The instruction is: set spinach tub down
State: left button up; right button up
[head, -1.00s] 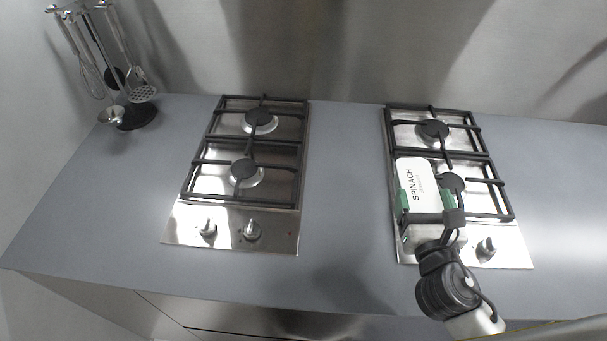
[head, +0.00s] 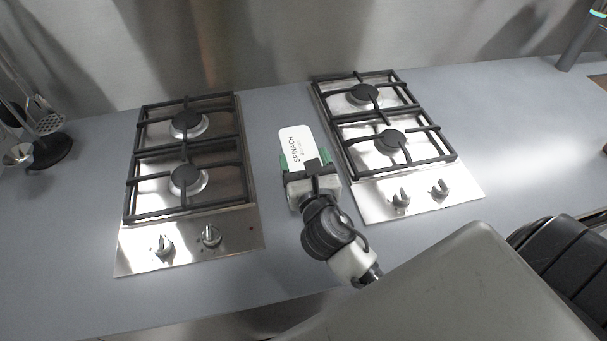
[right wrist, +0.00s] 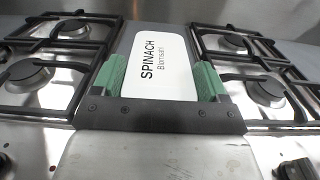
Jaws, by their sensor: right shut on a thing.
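The spinach tub (head: 296,141) has a white top printed "SPINACH". My right gripper (head: 306,162) is shut on it, with one green finger on each side of it. In the head view the tub is over the strip of grey counter between the two hobs. The right wrist view shows the tub (right wrist: 160,65) between the green fingers (right wrist: 162,80), its label facing the camera. I cannot tell whether its underside touches the counter. My left gripper is not in view.
The left hob (head: 187,241) and the right hob (head: 421,193), both with black grates, flank the strip of grey counter (head: 271,188). A utensil stand (head: 50,150) is at the far left. A dark cylinder (head: 578,40) stands at the back right.

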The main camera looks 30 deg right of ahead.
jog(key=shift+f+b, duration=0.65)
jog(key=shift+f, duration=1.4)
jog(key=shift+f, duration=0.1)
jog(key=o, duration=1)
